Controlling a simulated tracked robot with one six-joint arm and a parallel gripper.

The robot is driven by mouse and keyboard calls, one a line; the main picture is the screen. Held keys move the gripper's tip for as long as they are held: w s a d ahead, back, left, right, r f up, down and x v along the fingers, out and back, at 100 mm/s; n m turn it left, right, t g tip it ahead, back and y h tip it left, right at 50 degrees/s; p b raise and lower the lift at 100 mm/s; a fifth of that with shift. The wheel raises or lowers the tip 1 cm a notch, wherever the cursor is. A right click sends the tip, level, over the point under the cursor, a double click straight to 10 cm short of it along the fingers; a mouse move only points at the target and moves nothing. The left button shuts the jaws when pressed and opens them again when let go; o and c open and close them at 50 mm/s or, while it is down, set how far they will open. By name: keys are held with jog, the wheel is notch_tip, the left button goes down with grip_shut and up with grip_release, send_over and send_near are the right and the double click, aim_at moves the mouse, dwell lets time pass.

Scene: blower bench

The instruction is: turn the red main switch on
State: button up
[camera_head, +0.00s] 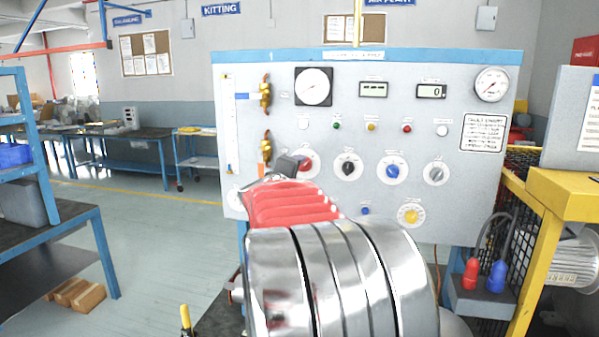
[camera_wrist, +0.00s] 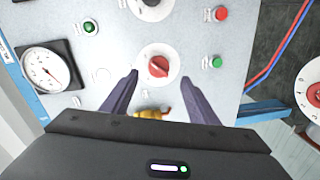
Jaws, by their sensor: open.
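The red main switch (camera_head: 306,164) is a red knob on a round white plate, on the left side of the grey panel (camera_head: 334,121). My arm's end partly covers its left side in the head view. In the wrist view the red knob (camera_wrist: 158,67) lies between and just beyond my fingertips, with its bar tilted slightly. My gripper (camera_wrist: 159,77) is open, one dark finger on each side of the knob. No contact with the knob shows. In the head view my gripper (camera_head: 288,166) is at the knob's left; its fingertips are hard to make out.
Black (camera_head: 348,165), blue (camera_head: 392,170) and grey (camera_head: 436,172) knobs sit to the right, a yellow knob (camera_head: 411,215) below. A brass valve (camera_head: 266,148) sticks out close to the left; it shows near my fingers in the wrist view (camera_wrist: 150,114). A yellow frame (camera_head: 535,235) stands right.

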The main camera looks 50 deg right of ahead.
jog(key=v, duration=0.6)
jog(key=shift+a, duration=0.2)
jog(key=shift+s, duration=0.15)
dwell(0.4)
jog(key=s+a+f+m+g+y, duration=0.1)
jog(key=s+f+m+g+y, duration=0.15)
jog(key=s+f, duration=0.4)
jog(key=s+a+f+m+g+y, duration=0.15)
jog(key=s+a+f+y, duration=0.25)
jog(key=a+f, duration=0.7)
jog(key=s+a+f+t+y, duration=0.1)
jog(key=s+a+y, duration=0.1)
jog(key=a, duration=0.9)
jog(key=s+a+f+n+t+y, duration=0.1)
jog(key=a+y, duration=0.3)
jog(key=a, duration=0.7)
jog(key=s+a+f+n+t+y, duration=0.1)
jog(key=s+a+f+y, duration=0.1)
jog(key=a, duration=1)
jog(key=shift+s+f+y, duration=0.2)
jog(key=shift+s+y, duration=0.1)
jog(key=shift+y, duration=0.25)
jog(key=shift+c, duration=0.4)
